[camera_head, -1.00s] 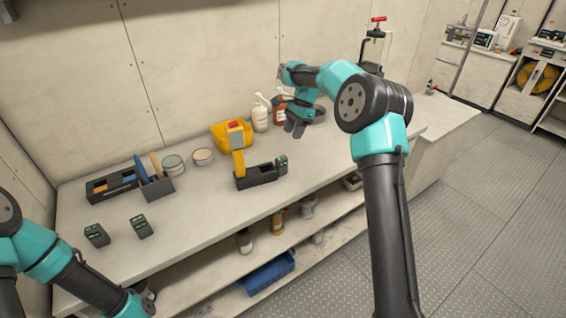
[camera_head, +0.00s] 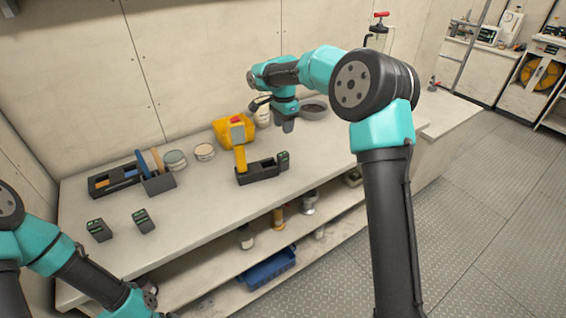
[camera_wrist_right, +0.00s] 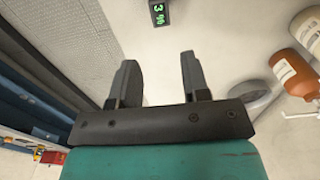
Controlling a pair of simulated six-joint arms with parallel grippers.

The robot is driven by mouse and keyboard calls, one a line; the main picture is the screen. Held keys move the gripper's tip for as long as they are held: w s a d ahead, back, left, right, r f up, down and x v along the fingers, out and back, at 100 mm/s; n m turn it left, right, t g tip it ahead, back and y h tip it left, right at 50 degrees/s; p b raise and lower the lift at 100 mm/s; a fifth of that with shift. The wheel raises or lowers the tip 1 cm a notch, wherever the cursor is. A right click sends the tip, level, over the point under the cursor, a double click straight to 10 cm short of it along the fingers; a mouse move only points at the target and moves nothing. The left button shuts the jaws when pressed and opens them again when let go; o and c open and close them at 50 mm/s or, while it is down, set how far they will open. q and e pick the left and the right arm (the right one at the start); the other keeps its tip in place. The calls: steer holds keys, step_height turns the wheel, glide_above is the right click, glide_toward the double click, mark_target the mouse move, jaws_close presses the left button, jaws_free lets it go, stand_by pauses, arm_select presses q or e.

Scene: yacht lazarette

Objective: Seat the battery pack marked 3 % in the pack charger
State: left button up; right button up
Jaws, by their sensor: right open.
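The battery pack marked 3 % (camera_wrist_right: 159,13) shows its green reading at the top of the right wrist view. In the head view, a dark pack with a green display (camera_head: 283,160) stands at the right end of a black slotted holder (camera_head: 258,173). This holder may be the pack charger, but I cannot tell for sure. A yellow upright piece (camera_head: 240,157) rises at its left part. My right gripper (camera_head: 284,122) is open and empty above the bench, behind and apart from that pack. Its fingers also show in the wrist view (camera_wrist_right: 159,62).
Two more dark packs (camera_head: 99,230) (camera_head: 143,221) sit at the front left. Bottles (camera_wrist_right: 292,72) and a grey bowl (camera_wrist_right: 247,100) are near the right gripper.

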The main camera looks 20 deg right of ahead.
mark_target(283, 154)
step_height(283, 154, down, 10)
steer(key=shift+f, duration=0.15)
stand_by(0.4)
steer(key=shift+a+f, duration=0.15)
steer(key=shift+f, duration=2.45)
jaws_close()
steer(key=shift+r, duration=0.1)
step_height(283, 154, up, 18)
